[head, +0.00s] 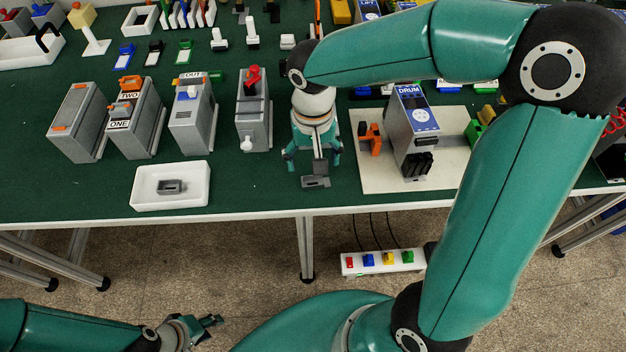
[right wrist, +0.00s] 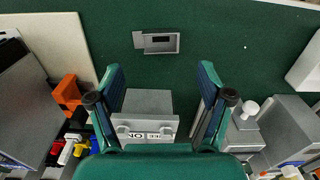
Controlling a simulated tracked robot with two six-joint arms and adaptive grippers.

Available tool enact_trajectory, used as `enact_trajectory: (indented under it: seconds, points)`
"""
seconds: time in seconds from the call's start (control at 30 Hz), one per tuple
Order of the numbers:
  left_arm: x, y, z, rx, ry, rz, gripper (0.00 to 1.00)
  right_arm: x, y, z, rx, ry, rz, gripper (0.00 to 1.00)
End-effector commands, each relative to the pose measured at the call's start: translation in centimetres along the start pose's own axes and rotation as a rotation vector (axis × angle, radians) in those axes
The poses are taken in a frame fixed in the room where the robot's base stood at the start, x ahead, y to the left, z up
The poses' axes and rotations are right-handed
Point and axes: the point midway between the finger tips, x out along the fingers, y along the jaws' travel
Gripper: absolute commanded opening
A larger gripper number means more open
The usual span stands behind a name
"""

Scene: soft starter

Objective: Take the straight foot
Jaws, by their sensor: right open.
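A flat grey piece with a dark slot, likely a foot (head: 316,183), lies on the green table near its front edge. It also shows in the right wrist view (right wrist: 157,40), beyond my fingertips. Another grey slotted piece (head: 171,187) lies in a white tray to its left. I cannot tell which is the straight foot. My right gripper (head: 314,157) points down just behind the loose piece. In the right wrist view its fingers (right wrist: 160,85) are spread, with a grey block (right wrist: 147,103) bearing a label between or below them. My left gripper (head: 210,328) is open and empty, low in front of the table.
The white tray (head: 140,199) stands at the front left. Several grey modules (head: 192,125) stand behind it. A pale board (head: 376,184) with the DRUM unit (head: 407,128) and an orange part (head: 370,138) is close on the right. The table's front edge (head: 240,216) is near.

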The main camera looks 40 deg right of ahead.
Motion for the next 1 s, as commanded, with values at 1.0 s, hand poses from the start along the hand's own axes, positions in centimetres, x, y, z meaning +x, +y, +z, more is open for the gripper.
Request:
enact_trajectory:
  seconds: [1.0]
  points:
    - [-0.5, 0.2, 0.0, 0.0, 0.0, 0.0, 0.4, 6.0, -0.2, 0.6, 0.001, 0.0, -0.001, 0.51]
